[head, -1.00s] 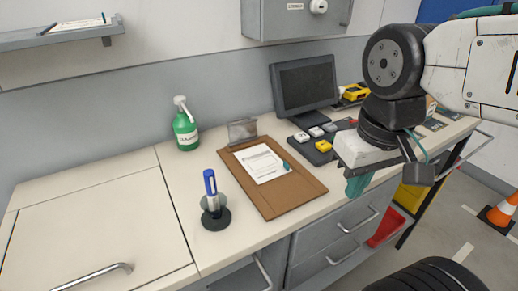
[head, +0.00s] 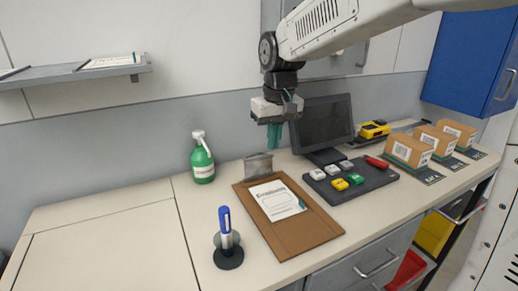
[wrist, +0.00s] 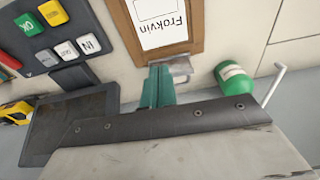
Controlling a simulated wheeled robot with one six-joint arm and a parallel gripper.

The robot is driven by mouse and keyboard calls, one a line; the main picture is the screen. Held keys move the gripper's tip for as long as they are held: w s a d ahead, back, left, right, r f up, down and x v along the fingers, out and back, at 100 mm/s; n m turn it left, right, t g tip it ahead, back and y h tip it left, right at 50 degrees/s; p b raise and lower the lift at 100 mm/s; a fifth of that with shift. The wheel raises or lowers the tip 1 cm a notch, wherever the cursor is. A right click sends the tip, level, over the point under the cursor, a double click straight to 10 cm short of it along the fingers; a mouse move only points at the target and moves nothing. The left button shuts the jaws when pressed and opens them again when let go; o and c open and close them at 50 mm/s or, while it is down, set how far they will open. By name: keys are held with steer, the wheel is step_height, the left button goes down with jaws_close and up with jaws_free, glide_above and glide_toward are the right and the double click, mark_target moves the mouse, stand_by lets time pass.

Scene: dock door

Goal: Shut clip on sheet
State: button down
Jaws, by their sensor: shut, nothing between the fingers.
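A brown clipboard (head: 315,232) lies on the counter with a printed white sheet (head: 277,201) on it. The grey metal clip (head: 258,167) at the board's far end stands raised, its plate tilted up. The sheet's top edge lies close to the clip's base; I cannot tell whether it reaches under. My gripper (head: 275,139), with teal fingers, is shut and empty above and slightly right of the clip, apparently apart from it. In the wrist view the fingers (wrist: 156,88) overlap part of the clip (wrist: 181,68), and the sheet (wrist: 160,20) is partly cut off.
A green spray bottle (head: 202,160) stands left of the clip. A pen in a round holder (head: 228,255) is at the board's near left. A monitor (head: 323,126) and a button panel (head: 352,180) are close on the right. Boxes (head: 410,150) stand farther right. The left counter is clear.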

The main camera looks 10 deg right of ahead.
step_height(320, 180, up, 3)
steer(key=t, duration=0.1)
glide_above(257, 164)
steer(key=d, duration=0.2)
steer(key=shift+s+a, duration=0.2)
steer(key=shift+s, duration=0.1)
steer(key=x, duration=1)
steer(key=shift+w+a, duration=0.1)
steer(key=shift+a, duration=0.05)
steer(key=shift+r, duration=0.1)
steer(key=shift+t, duration=0.3)
steer(key=shift+s+t, duration=0.25)
steer(key=shift+t, duration=0.05)
